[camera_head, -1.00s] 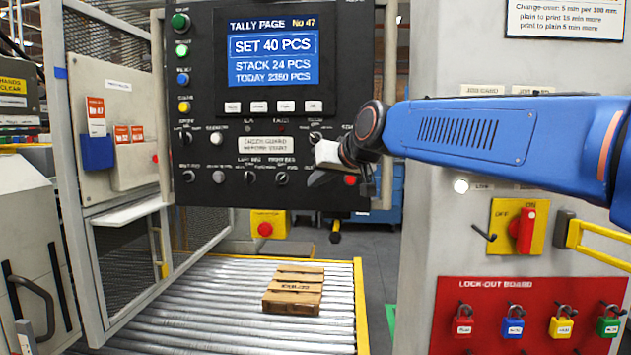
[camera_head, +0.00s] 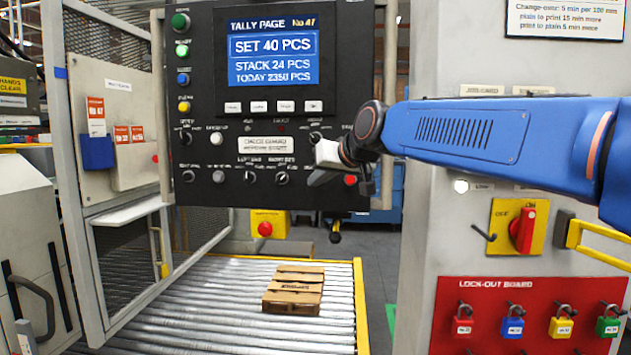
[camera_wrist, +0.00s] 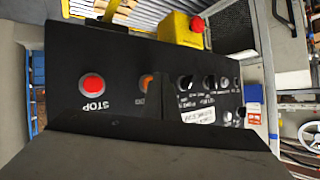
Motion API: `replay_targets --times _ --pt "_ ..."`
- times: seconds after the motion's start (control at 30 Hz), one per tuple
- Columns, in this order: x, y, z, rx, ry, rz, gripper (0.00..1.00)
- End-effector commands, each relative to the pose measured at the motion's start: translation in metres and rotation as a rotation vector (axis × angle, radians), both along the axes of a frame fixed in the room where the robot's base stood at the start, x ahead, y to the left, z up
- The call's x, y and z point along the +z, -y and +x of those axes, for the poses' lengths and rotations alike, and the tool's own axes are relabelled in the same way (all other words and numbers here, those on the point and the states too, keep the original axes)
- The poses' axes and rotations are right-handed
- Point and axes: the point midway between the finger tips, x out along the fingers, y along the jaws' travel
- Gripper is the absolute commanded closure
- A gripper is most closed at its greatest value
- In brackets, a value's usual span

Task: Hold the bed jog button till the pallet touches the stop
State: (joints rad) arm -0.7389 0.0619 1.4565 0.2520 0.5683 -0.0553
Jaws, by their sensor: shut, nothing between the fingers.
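My gripper (camera_head: 318,179) is shut and empty at the lower right of the black control panel (camera_head: 225,193). In the wrist view the panel appears upside down, with a red STOP button (camera_wrist: 92,84) and an orange button (camera_wrist: 147,82) beside it. My shut fingertip (camera_wrist: 161,98) covers part of the orange button and its label. I cannot tell whether it touches. I cannot make out the pallet stop.
A red button on a yellow box (camera_head: 265,228) hangs below the panel. A mesh guard door (camera_head: 125,260) stands open at left. At right are a red-handled switch (camera_head: 521,231) and a red lock-out board (camera_head: 530,315) with several padlocks.

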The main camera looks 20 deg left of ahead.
Motion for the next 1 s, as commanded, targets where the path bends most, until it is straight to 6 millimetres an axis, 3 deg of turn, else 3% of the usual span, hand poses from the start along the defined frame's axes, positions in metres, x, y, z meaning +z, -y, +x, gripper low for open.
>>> replay_targets --times 1.0 --pt "0.0001 -0.0016 0.0075 0.0 0.0 0.0 1.0"
